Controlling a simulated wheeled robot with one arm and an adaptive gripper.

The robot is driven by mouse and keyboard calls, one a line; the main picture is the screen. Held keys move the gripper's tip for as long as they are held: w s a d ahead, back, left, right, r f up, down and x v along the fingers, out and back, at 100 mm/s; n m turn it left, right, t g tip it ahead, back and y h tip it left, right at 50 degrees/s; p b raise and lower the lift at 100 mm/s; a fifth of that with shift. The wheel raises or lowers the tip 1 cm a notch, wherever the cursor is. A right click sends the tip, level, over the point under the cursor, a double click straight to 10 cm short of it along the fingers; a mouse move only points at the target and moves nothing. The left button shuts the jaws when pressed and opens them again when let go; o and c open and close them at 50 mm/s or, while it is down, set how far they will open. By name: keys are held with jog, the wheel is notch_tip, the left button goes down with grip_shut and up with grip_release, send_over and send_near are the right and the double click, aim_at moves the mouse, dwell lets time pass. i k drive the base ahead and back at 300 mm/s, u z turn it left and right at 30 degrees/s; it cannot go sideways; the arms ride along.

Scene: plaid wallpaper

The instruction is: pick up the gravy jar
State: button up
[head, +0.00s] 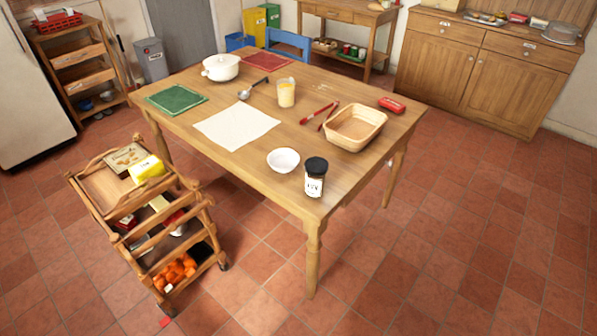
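A jar with a black lid and a white label, which looks like the gravy jar (315,183), stands upright near the front corner of the wooden table (325,206). The label's print is too small to read surely. A white bowl (283,160) stands just left of and behind the jar, with a small gap. My gripper is not in the head view.
A wicker basket (355,127), tongs, a yellow-filled cup (286,93), a white cloth (235,125) and a white pot (220,67) are on the table. A loaded wooden trolley (105,185) stands at left. The floor (440,250) at front right is clear.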

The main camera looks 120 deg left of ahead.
aim_at(316, 168)
jog(key=u, duration=4)
jog(key=i, duration=0.5)
jog(key=u, duration=0.5)
jog(key=i, duration=1.05)
jog(key=z, duration=0.1)
